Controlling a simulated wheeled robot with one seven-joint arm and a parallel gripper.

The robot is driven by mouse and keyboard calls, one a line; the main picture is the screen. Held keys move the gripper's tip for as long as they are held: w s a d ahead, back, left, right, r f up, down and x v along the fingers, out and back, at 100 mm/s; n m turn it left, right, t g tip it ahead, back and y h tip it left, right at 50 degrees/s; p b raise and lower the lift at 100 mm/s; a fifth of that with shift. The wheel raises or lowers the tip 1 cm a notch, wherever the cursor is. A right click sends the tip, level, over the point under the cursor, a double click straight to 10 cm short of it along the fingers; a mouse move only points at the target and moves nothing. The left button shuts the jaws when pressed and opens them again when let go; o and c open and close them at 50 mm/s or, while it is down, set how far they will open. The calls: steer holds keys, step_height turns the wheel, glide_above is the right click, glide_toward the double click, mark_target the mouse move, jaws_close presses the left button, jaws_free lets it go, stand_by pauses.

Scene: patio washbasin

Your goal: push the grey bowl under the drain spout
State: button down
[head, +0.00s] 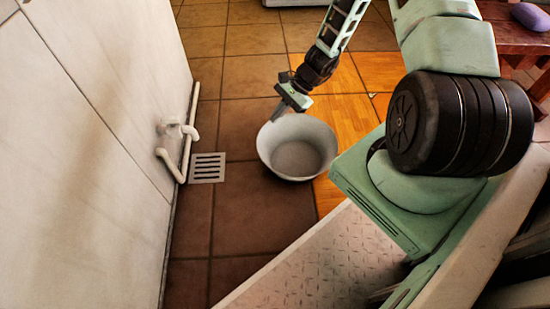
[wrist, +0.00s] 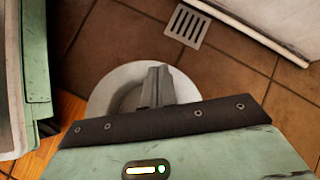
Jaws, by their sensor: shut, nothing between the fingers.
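The grey bowl (head: 297,147) stands upright on the tiled floor, to the right of the floor drain and close to the orange wooden boards. The white drain spout (head: 168,158) bends out from the wall pipe at the left, above the left edge of the grate. In the wrist view the shut fingers (wrist: 157,84) cover part of the bowl (wrist: 106,92).
A square metal drain grate (head: 207,168) is set in the floor beside the white wall (head: 90,140). A wooden table (head: 512,38) with a purple object (head: 531,16) stands at the far right. A pale box-like thing (head: 297,2) is at the top edge.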

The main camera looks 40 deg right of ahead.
mark_target(268, 160)
steer(key=s+d+f+m+t+b, duration=0.1)
steer(key=s+d+f+m+t, duration=0.2)
steer(key=f, duration=0.4)
steer(key=s+d+f+m, duration=0.2)
steer(key=d+f+m, duration=0.35)
steer(key=f, duration=0.25)
steer(key=shift+n, duration=0.35)
steer(key=b+x, duration=0.2)
steer(key=x, duration=0.1)
steer(key=b+x, duration=0.2)
steer(key=x, duration=0.1)
steer(key=b+x, duration=0.2)
steer(key=x, duration=0.1)
steer(key=shift+s+d+f, duration=0.1)
steer(key=shift+s+f, duration=0.05)
steer(key=shift+f, duration=0.4)
steer(key=w+a+b, duration=0.1)
steer(key=a+b, duration=0.1)
steer(key=shift+w+a, duration=0.35)
steer(key=shift+w, duration=0.05)
steer(key=shift+w+a+r, duration=0.2)
steer(key=shift+w+a, duration=0.1)
steer(key=shift+a, duration=0.1)
